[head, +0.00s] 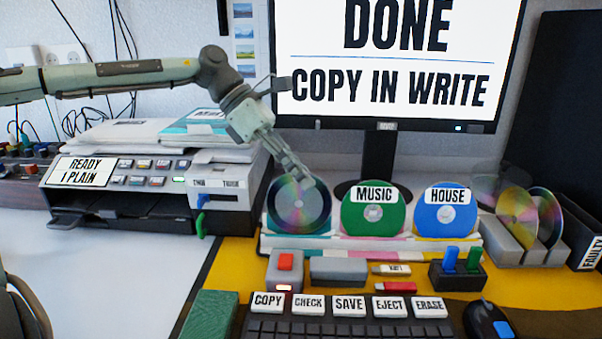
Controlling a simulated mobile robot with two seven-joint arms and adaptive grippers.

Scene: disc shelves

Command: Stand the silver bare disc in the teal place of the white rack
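The silver bare disc (299,207), dark with rainbow glints, stands upright at the left end of the white rack (268,243). A pale teal strip shows on the rack below it. My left gripper (308,178) reaches down from the upper left, with its fingers close together at the disc's top edge. It appears shut on the disc, though the fingers partly hide the contact. How far the disc's lower edge sits in its slot is hard to see. My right gripper is not in view.
A green MUSIC disc (374,215) and a blue HOUSE disc (446,218) stand right of it in the rack. A grey holder (525,250) with clear and golden discs is at the right. The monitor (385,125) stands behind. Labelled keys and a keyboard (345,328) lie in front.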

